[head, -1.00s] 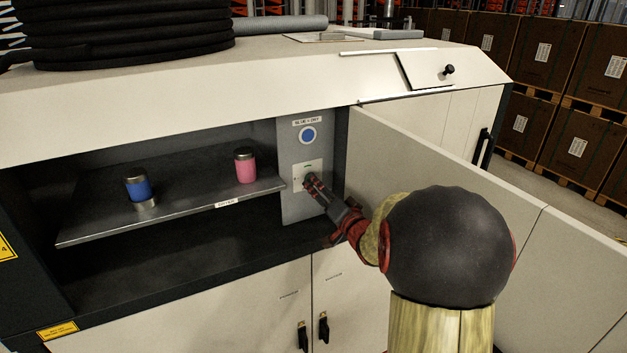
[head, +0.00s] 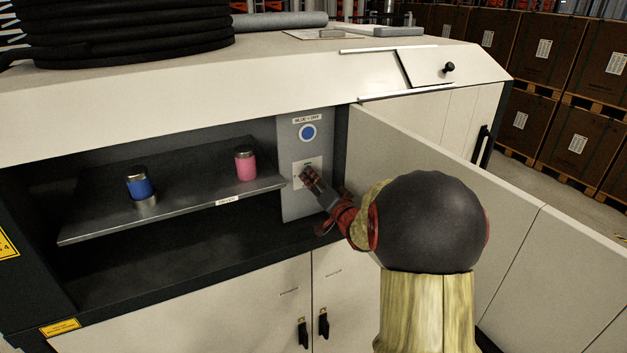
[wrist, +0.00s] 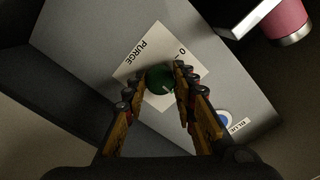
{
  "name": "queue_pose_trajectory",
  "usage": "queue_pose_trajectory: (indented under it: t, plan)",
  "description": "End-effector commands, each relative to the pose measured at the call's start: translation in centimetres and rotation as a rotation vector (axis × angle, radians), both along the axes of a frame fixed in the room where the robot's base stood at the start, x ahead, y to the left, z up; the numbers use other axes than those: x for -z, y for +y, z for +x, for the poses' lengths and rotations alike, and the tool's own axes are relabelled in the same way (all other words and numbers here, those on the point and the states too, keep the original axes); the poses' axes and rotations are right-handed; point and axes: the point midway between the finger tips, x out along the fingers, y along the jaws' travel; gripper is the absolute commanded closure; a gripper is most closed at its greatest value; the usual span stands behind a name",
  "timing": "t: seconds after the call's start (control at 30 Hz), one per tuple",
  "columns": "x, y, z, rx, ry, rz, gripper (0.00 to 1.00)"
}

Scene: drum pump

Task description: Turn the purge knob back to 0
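The green purge knob (wrist: 160,78) sits on a white plate (wrist: 138,62) marked PURGE, with a 0 and a short line at one edge. A small pale mark shows on the knob, away from the 0 line, but I cannot read its setting. My gripper (wrist: 158,80) has one finger on each side of the knob. The fingers are apart, with a small gap visible on the left side; contact on the right is unclear. In the head view my gripper (head: 306,176) covers the knob on the grey panel (head: 293,207).
A blue button (head: 307,133) is above the plate. A shelf (head: 185,207) to the left bears a blue canister (head: 139,186) and a pink canister (head: 245,166). An open door panel (head: 450,190) stands close to my arm on the right.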

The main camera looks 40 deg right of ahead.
Motion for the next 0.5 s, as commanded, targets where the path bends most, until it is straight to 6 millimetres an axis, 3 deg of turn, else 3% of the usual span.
queue_pose_trajectory:
  t: [0.4,0.5]
  plan:
    - [0.00,0.00,-0.01,0.000,0.000,0.000,0.99]
    - [0.01,0.00,-0.01,0.000,0.001,-0.002,0.99]
